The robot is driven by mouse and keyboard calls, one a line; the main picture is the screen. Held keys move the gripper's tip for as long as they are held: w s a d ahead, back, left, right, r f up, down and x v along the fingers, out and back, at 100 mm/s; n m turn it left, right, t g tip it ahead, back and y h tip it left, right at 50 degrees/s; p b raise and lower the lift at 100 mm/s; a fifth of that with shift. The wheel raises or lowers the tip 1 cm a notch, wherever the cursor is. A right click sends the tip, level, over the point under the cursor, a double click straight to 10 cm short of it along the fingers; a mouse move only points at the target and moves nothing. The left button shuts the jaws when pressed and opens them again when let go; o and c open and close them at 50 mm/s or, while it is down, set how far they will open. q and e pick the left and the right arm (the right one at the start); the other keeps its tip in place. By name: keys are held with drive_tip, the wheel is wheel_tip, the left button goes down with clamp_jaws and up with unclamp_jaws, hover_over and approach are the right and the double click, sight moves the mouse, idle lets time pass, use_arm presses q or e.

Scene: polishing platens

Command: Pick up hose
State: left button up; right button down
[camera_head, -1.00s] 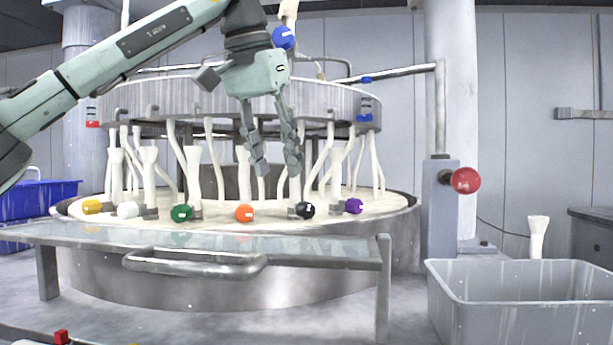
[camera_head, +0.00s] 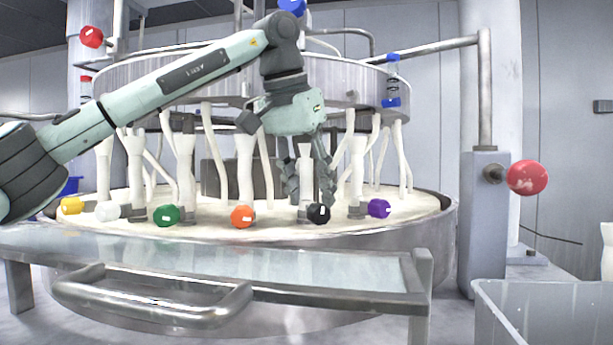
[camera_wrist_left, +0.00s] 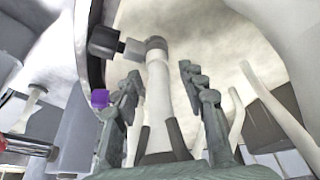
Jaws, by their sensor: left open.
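White hoses stand in a row around the round polishing platen (camera_head: 285,231), each behind a coloured knob. My left gripper (camera_head: 309,196) is open and points down at the hose (camera_head: 305,160) behind the black knob (camera_head: 318,213). In the left wrist view this hose (camera_wrist_left: 158,98) shows between the two spread fingers of the gripper (camera_wrist_left: 161,76), and I cannot tell whether they touch it. The black knob and its fitting (camera_wrist_left: 104,41) lie beyond the fingertips. In the head view the fingers partly hide the hose. My right gripper is not in view.
Neighbouring hoses stand behind the orange knob (camera_head: 242,216) and the purple knob (camera_head: 379,208), close on either side. A glass-topped guard with a handle (camera_head: 150,300) is in front. A grey bin (camera_head: 540,300) is at lower right, and a red ball knob (camera_head: 527,177) sticks out at right.

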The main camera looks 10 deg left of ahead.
use_arm(q)
drive_tip(key=shift+w+f, duration=0.25)
drive_tip(key=shift+f, duration=0.2)
clamp_jaws()
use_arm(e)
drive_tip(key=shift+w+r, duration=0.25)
use_arm(q)
drive_tip(key=shift+r, duration=0.1)
